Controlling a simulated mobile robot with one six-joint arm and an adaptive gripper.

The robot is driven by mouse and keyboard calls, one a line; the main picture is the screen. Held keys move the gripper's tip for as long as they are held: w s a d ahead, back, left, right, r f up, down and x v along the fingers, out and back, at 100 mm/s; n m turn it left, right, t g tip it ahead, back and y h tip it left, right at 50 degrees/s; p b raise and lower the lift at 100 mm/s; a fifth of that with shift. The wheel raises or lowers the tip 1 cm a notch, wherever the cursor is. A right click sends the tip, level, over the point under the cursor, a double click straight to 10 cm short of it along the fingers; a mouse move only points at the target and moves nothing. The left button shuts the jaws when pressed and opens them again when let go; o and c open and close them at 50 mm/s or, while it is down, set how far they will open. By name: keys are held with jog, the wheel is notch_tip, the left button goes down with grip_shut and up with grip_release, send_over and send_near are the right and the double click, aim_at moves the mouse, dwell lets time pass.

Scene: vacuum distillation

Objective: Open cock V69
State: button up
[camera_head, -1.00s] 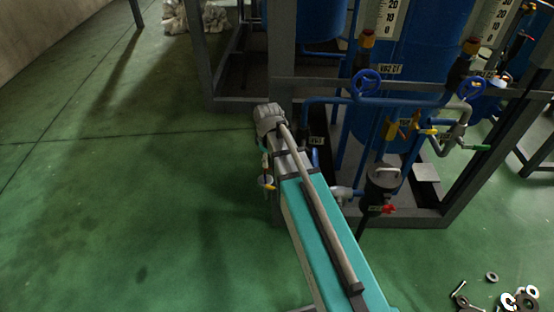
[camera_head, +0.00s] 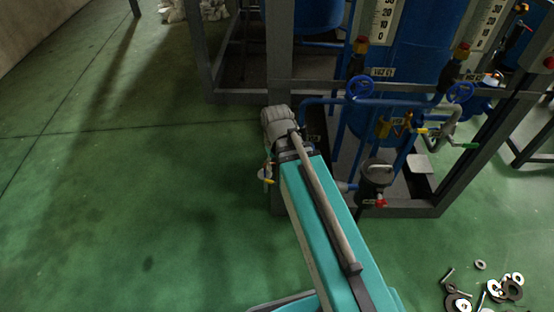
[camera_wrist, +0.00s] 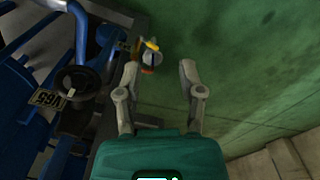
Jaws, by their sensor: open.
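A small cock with a yellow handle (camera_wrist: 152,45) and a pale grey body shows beyond my fingertips in the wrist view. A small yellow-handled fitting also shows beside the frame post, left of my arm, in the head view (camera_head: 266,180); it looks like the same cock. I cannot read a V69 tag on it. My gripper (camera_wrist: 159,70) is open and empty, its two fingers apart, with the cock a little ahead and slightly left of the middle of the gap. In the head view my arm hides the gripper.
The grey frame (camera_head: 420,208) carries blue tanks and a dark pot (camera_head: 376,180). Washers (camera_head: 512,289) lie on the floor.

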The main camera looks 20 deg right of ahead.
jog(key=shift+s+r+m, duration=0.3)
jog(key=shift+s+m, duration=0.1)
jog(key=shift+s, duration=0.05)
jog(key=shift+s+d+m, duration=0.1)
jog(key=shift+s+m, duration=0.6)
jog(key=shift+s, duration=0.2)
